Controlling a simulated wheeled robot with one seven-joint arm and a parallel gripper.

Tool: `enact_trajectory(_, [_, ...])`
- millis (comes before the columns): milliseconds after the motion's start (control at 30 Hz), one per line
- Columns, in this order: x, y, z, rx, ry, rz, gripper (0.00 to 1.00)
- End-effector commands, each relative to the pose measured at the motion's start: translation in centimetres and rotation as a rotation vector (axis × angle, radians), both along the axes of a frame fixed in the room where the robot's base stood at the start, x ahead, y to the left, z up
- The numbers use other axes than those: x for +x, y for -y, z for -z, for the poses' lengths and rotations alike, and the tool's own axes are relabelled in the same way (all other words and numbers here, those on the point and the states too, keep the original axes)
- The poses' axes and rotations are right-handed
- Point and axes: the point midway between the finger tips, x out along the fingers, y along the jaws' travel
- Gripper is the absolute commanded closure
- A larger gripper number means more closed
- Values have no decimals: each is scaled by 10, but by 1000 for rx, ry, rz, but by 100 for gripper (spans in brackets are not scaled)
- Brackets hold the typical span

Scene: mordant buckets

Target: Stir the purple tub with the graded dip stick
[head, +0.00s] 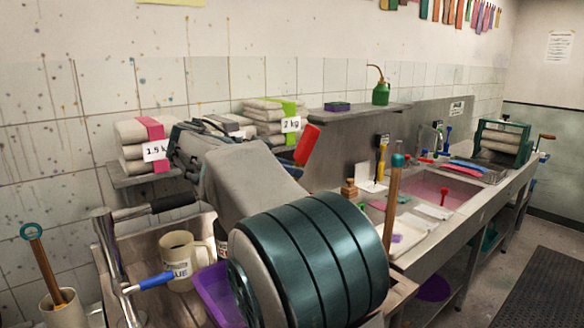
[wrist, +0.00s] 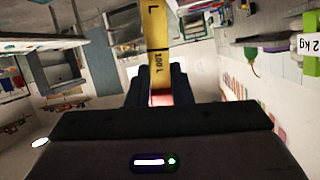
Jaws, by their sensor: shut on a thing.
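My gripper (wrist: 160,88) is shut on the graded dip stick (wrist: 157,40), a flat yellow stick with black marks reading "100 L". A red part of it shows between the jaws in the wrist view. In the head view my arm hides the jaws and the yellow part of the stick. A flat red piece (head: 307,145) juts out to the right of my arm there; I cannot tell whether it belongs to the stick. The purple tub (head: 210,291) stands low in front, partly hidden by my arm. Its inside and contents are not clear. The stick is not seen in it.
A wooden stick with a teal top (head: 393,200) rises right of my arm. Weighted bundles (head: 143,145) lie on the wall shelf. A sink counter (head: 440,195) runs right; the floor there is open.

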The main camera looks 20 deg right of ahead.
Motion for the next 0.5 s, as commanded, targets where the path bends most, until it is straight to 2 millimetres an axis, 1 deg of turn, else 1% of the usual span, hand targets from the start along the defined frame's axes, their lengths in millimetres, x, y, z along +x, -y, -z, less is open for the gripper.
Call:
enact_trajectory(33, [1, -2, 10, 0, 0, -1, 100])
enact_trajectory(500, [4, -20, 52, -1, 0, 0, 100])
